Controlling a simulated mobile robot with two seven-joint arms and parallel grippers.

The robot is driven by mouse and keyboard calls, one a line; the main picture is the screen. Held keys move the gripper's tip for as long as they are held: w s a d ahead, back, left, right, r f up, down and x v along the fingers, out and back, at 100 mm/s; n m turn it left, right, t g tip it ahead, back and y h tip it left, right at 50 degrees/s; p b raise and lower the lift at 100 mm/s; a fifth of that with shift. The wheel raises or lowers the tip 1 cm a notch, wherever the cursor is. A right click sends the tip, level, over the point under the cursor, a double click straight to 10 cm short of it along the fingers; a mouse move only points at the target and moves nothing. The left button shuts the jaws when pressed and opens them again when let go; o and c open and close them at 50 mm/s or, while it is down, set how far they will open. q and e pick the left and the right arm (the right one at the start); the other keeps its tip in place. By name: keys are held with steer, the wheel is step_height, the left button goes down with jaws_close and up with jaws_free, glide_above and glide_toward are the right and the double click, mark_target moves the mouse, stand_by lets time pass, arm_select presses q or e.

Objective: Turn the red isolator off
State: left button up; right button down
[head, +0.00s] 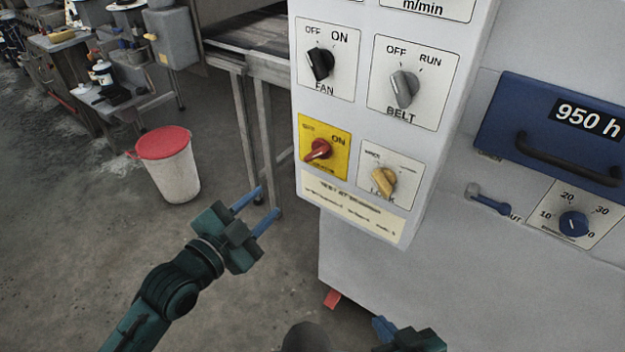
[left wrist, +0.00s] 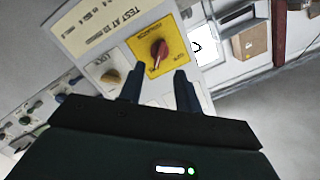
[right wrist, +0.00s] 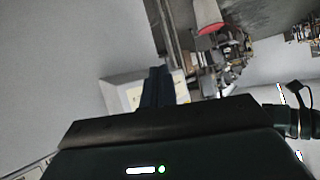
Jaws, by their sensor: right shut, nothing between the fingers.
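The red isolator knob (head: 318,150) sits on a yellow plate (head: 338,133) at the lower left of the control panel. I cannot read its setting surely. My left gripper (head: 269,200) is open and empty, apart from the panel, below and left of the knob. In the left wrist view the red knob (left wrist: 158,50) shows just beyond and between the open fingertips (left wrist: 158,68). My right gripper (head: 382,326) is low at the bottom edge, partly cut off. Its fingers are shut together and empty in the right wrist view (right wrist: 157,75).
Close to the isolator are the black FAN knob (head: 320,64), the grey BELT knob (head: 403,88) and a tan LOCK knob (head: 383,181). A blue drawer (head: 510,125) with a handle is at right. A red-topped bin (head: 170,165) stands on open floor at left.

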mark_target(314, 156)
arm_select(q)
steer(key=shift+m+h, duration=0.6)
steer(key=shift+m, duration=0.1)
steer(key=x, duration=0.5)
steer(key=r+x, duration=0.1)
steer(key=x, duration=0.3)
steer(key=r+x, duration=0.1)
steer(key=x, duration=0.4)
steer(key=shift+d, duration=0.55)
steer(key=shift+c, duration=0.5)
jaws_close()
